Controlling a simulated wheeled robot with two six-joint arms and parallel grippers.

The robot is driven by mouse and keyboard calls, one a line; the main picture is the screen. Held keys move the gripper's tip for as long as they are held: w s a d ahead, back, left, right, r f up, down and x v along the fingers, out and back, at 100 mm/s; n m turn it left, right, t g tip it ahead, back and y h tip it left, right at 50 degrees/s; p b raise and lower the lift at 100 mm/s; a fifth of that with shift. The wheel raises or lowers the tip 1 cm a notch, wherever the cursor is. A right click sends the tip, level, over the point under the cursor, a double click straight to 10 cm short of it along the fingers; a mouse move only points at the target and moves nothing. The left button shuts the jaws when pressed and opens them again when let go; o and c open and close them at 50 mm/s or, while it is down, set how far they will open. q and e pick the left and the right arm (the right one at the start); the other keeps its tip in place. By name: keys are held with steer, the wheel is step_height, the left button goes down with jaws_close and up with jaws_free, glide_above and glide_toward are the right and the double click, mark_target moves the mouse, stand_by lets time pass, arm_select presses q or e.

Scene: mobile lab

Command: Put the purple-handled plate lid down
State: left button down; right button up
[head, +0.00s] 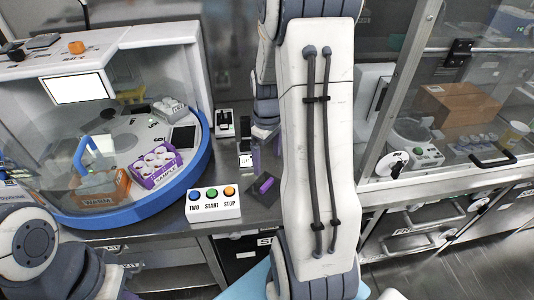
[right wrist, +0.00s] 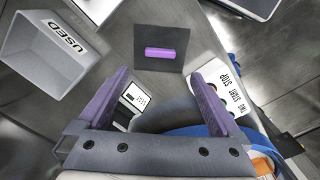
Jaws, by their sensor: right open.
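The plate lid is a dark square plate (right wrist: 160,32) with a purple bar handle (right wrist: 166,53) on top. It lies flat on the steel bench in the right wrist view, ahead of the fingers. In the head view its purple handle (head: 266,185) shows just left of my right arm. My right gripper (right wrist: 162,103) is open, with nothing between its purple fingers, and apart from the lid. In the head view my right gripper (head: 262,150) is partly hidden by my arm. Of my left arm, only links and a small purple part show at the bottom left.
A button box (head: 213,204) marked TWO, START, STOP stands left of the lid. A rounded machine with a blue rim (head: 185,181) holds a purple sample rack (head: 155,166) and an orange rack (head: 101,188). A grey USED bin (right wrist: 42,60) stands left in the right wrist view.

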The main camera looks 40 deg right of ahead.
steer(key=s+a+r+n, duration=0.1)
steer(key=a+r, duration=0.2)
steer(key=a, duration=0.7)
steer(key=s+a+r+n, duration=0.2)
steer(key=a+r, duration=0.1)
steer(key=a, duration=0.8)
steer(key=s+a+r+n+y, duration=0.1)
steer(key=s+a, duration=0.9)
steer(key=s, duration=0.3)
steer(key=shift+s+r+n, duration=0.15)
steer(key=shift+r+n, duration=0.15)
steer(key=shift+r, duration=0.1)
